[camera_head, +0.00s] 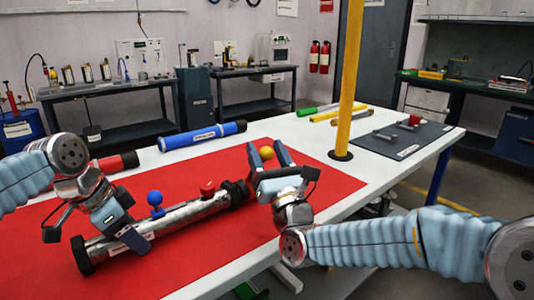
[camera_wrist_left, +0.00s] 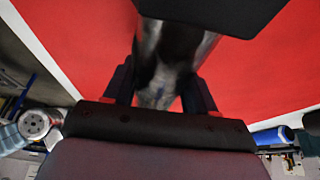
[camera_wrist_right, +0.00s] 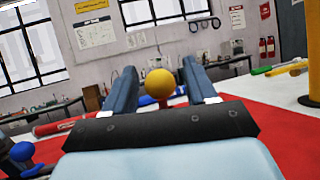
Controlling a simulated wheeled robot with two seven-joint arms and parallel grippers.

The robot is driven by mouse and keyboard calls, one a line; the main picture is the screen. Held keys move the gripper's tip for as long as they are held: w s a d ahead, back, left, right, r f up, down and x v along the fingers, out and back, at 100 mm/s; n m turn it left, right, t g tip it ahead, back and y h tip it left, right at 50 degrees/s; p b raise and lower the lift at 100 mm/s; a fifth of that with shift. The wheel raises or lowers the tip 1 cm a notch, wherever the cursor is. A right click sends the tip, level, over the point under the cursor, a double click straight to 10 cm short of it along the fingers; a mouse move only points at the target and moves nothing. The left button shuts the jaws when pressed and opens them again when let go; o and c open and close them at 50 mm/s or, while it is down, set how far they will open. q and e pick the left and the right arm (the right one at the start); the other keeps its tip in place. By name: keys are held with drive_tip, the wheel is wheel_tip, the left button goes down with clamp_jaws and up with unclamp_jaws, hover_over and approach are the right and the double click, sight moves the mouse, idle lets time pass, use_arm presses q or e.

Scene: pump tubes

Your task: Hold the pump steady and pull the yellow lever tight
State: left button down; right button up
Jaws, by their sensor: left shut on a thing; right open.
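The pump (camera_head: 185,215) is a silver tube with black end caps, lying slantwise on the red mat (camera_head: 335,190). It carries a blue ball knob (camera_head: 154,198) and a red knob (camera_head: 207,188). My left gripper (camera_head: 133,240) is shut on the pump tube near its left end; the tube (camera_wrist_left: 165,75) also shows between its fingers in the left wrist view. The yellow lever's ball (camera_head: 266,153) is beyond the pump's right end. My right gripper (camera_head: 267,150) is open, with the yellow ball (camera_wrist_right: 160,84) between its fingers; I cannot tell if they touch.
A blue tube (camera_head: 200,137) and a red tube (camera_head: 115,163) lie behind the pump. A yellow post (camera_head: 349,75) stands on the white table to the right. A dark mat (camera_head: 410,138) with small parts lies beyond it. The red mat's right part is clear.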

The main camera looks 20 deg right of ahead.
drive_tip(key=v, duration=0.7)
drive_tip(key=shift+s+f, duration=0.1)
drive_tip(key=shift+s, duration=0.1)
use_arm(q)
drive_tip(key=shift+c, duration=1.3)
unclamp_jaws()
